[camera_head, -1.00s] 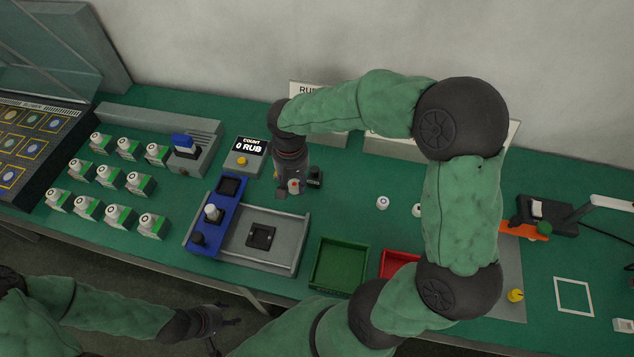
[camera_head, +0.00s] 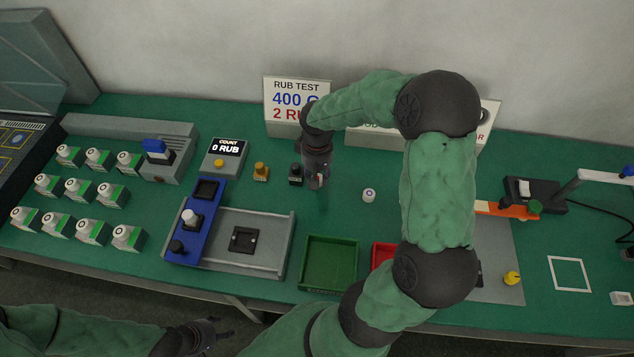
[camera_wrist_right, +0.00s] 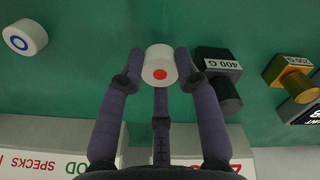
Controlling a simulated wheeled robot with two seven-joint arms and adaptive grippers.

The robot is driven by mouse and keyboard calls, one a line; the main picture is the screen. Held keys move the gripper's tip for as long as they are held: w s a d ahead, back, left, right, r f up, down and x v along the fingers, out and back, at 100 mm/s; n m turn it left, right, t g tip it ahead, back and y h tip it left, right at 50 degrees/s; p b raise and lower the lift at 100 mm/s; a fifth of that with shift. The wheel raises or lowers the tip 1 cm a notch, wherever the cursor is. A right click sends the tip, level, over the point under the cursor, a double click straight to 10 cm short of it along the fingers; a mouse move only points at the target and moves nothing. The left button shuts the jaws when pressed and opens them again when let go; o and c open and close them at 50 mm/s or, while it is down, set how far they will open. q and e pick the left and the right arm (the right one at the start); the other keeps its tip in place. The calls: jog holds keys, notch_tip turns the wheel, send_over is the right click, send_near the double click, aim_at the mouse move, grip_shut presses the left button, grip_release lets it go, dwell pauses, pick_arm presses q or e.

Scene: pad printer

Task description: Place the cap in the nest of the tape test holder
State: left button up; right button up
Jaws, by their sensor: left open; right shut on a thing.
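In the right wrist view, a white cap (camera_wrist_right: 158,66) with a red dot sits between the fingertips of my right gripper (camera_wrist_right: 160,76), which is shut on it. In the head view my right gripper (camera_head: 317,180) points down over the green bench, right of the black weight. My left gripper (camera_head: 218,330) is open and empty in front of the bench, at the bottom. A grey plate (camera_head: 508,235) with an orange bar (camera_head: 500,209) lies to the right. My right arm hides part of it, and I cannot tell whether the tape test holder's nest is there.
Another white cap (camera_head: 369,195) stands on the bench. A black weight (camera_head: 296,174) and a brass weight (camera_head: 261,171) stand left of my right gripper. A blue slide (camera_head: 196,226), a green tray (camera_head: 330,262) and a red tray (camera_head: 382,254) are nearby. Signs line the back.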

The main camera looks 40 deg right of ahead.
jog(key=shift+f+b, duration=0.3)
jog(key=shift+f, duration=1.15)
jog(key=shift+f, duration=0.2)
jog(key=o, duration=0.8)
